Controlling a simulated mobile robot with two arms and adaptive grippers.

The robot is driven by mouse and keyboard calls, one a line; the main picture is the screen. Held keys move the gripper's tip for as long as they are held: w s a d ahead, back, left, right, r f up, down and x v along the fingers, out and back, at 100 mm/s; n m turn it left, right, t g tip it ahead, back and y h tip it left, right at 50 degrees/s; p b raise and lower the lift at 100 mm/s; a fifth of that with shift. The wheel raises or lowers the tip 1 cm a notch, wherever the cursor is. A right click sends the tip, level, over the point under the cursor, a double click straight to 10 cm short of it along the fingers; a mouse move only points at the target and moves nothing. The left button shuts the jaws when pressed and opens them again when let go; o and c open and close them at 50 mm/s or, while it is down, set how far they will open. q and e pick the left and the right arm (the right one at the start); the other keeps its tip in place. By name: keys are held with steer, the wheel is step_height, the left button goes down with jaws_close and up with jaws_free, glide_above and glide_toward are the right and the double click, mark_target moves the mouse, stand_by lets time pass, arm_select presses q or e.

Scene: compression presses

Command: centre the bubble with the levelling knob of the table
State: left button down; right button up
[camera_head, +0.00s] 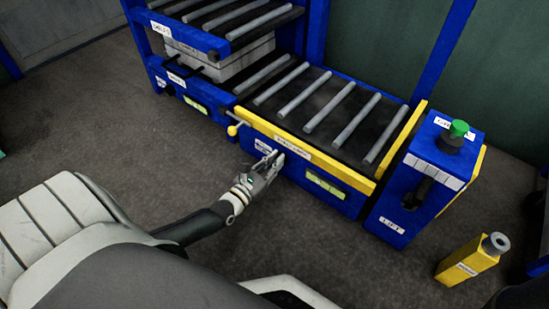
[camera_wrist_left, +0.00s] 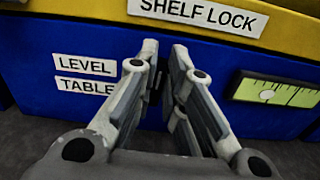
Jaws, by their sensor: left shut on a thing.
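The roller table (camera_head: 305,152) has a blue front below a yellow bar. My left gripper (camera_head: 272,158) is at this front, beside the "LEVEL TABLE" label (camera_wrist_left: 84,76). In the left wrist view its fingers (camera_wrist_left: 165,55) are drawn close together, shut on the levelling knob, which they hide almost wholly. The level vial (camera_head: 326,186) is on the front to the right of the gripper. In the left wrist view the vial (camera_wrist_left: 290,94) is pale green with tick marks, cut by the right picture edge; a pale round bubble (camera_wrist_left: 266,95) sits in its left part. My right gripper is not seen.
A yellow "SHELF LOCK" bar (camera_wrist_left: 200,14) runs just above the gripper, with a yellow-knobbed lever (camera_head: 233,130) at its left. A blue lift box (camera_head: 415,190) with a green button (camera_head: 459,128) stands at right. A yellow post (camera_head: 466,262) is nearer. Bare floor lies in front.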

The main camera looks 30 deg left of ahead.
arm_select(q)
steer(key=m+p, duration=0.1)
steer(key=m, duration=0.4)
steer(key=d+f+m+p, duration=0.1)
steer(key=m+p, duration=0.1)
steer(key=m, duration=0.3)
steer(key=m+p, duration=0.1)
steer(key=m, duration=0.4)
steer(key=shift+s+d+f, duration=0.1)
steer(key=shift+d+f, duration=0.2)
steer(key=shift+d, duration=0.1)
steer(key=shift+f+m+p, duration=0.2)
steer(key=shift+m, duration=0.85)
steer(key=shift+f+m+p, duration=0.15)
steer(key=shift+m+p, duration=0.05)
steer(key=shift+m, duration=0.85)
steer(key=c, duration=1.5)
jaws_free()
steer(key=shift+s, duration=0.1)
